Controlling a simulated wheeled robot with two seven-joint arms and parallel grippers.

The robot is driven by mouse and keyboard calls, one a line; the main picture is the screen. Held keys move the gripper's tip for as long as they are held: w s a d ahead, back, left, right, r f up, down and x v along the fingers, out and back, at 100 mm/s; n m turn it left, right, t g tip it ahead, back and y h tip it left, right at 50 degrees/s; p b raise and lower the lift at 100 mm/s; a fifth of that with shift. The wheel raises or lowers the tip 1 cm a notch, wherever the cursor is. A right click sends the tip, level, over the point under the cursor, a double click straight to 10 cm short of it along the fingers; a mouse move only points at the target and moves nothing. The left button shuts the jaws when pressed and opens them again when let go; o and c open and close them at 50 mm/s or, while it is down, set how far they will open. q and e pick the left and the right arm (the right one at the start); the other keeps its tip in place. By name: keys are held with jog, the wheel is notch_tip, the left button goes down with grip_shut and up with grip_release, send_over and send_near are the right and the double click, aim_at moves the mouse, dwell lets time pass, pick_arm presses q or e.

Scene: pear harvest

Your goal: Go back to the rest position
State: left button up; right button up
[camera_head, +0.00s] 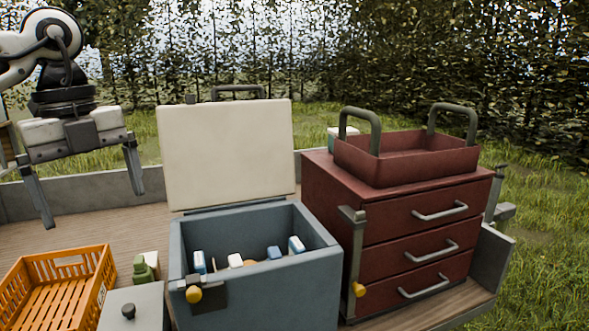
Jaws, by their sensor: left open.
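My left gripper (90,190) hangs at the upper left with its two fingers spread wide and pointing down. It is open and nothing is between its fingers. It is above and behind the orange crate (106,268) in the picture, apart from it. My right gripper is not in view.
A blue-grey cool box (270,290) stands open, its pale lid (226,155) upright, with several small items inside. A red drawer cabinet (325,205) with a red tray (400,165) on top stands right. A green bottle (142,270) and a grey box (145,305) sit beside the crate.

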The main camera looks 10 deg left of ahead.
pick_arm(q)
jog(key=w+d+f+m+g+h, duration=0.1)
jog(key=d+f+m+h, duration=0.3)
jog(key=d, duration=0.5)
jog(key=w+d+f+m+g+h, duration=0.1)
jog(key=d+f+m+g+h, duration=0.1)
jog(key=d+f, duration=0.55)
jog(key=s+d+h, duration=0.2)
jog(key=d+h, duration=0.4)
jog(key=d, duration=0.3)
jog(key=s+d+h, duration=0.2)
jog(key=d+h, duration=0.4)
jog(key=d, duration=0.3)
jog(key=w+a+f+n+t+y, duration=0.2)
jog(key=a+f+n+t+y, duration=0.3)
jog(key=f+n+t, duration=0.6)
jog(key=w+a+f+n+t+y, duration=0.2)
jog(key=a+f+n+t+y, duration=0.45)
jog(key=n, duration=0.65)
jog(key=s+a+f+n+g+y, duration=0.2)
jog(key=s+a+f, duration=0.1)
jog(key=s+f, duration=0.3)
jog(key=s+a+f+n+g+y, duration=0.2)
jog(key=s+f, duration=0.5)
jog(key=f, duration=0.4)
jog(key=shift+s+a, duration=0.2)
jog(key=shift+a, duration=0.4)
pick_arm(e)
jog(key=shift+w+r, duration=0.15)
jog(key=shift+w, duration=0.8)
